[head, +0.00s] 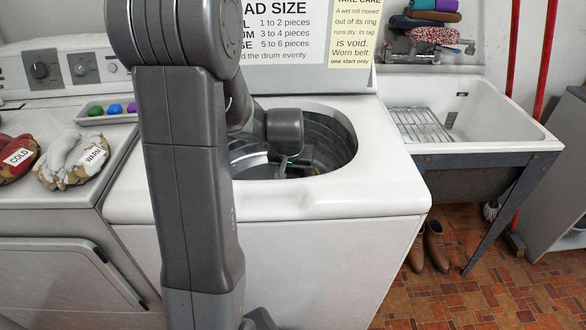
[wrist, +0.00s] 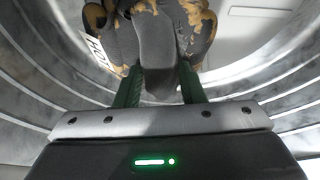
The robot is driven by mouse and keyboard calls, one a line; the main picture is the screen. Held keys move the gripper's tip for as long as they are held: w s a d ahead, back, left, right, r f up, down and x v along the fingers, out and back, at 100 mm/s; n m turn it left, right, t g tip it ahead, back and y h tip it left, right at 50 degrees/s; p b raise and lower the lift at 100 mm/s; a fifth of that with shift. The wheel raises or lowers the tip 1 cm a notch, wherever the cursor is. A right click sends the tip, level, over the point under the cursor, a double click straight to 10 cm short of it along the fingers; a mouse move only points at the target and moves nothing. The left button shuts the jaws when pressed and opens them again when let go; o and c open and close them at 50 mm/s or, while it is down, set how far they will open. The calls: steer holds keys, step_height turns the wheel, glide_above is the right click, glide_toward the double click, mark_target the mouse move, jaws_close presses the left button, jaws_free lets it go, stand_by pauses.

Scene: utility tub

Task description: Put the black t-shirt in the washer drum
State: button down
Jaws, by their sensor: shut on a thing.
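In the wrist view my gripper (wrist: 160,84) has its two green fingers closed on a dark grey-black cloth bundle (wrist: 158,52). The bundle has tan-gold patches and a white tag (wrist: 97,50) whose lettering is hard to read. I take it for the black t-shirt, but its shape as a shirt cannot be made out. Ribbed metal walls of the washer drum (wrist: 40,100) surround it. In the head view my gripper (head: 293,162) is down inside the open drum (head: 335,135). The held bundle is mostly hidden there by my arm and the rim.
Left of the washer (head: 300,205), bundles tagged COLD (head: 18,158) and WARM (head: 72,158) lie on another machine, near a tray (head: 108,117) of coloured balls. A utility tub (head: 480,110) with a rack (head: 415,125) stands right. The raised lid carries signs.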

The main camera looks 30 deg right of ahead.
steer(key=c, duration=0.9)
jaws_free()
steer(key=shift+r, duration=0.15)
steer(key=shift+r+p, duration=0.25)
steer(key=shift+p, duration=0.15)
steer(key=p+v, duration=0.2)
steer(key=v, duration=1)
steer(key=shift+r, duration=0.25)
steer(key=shift+f, duration=0.1)
steer(key=b+x, duration=0.3)
steer(key=x, duration=1)
steer(key=shift+s+a+f, duration=0.1)
steer(key=shift+s+f, duration=0.05)
steer(key=shift+r+p, duration=0.3)
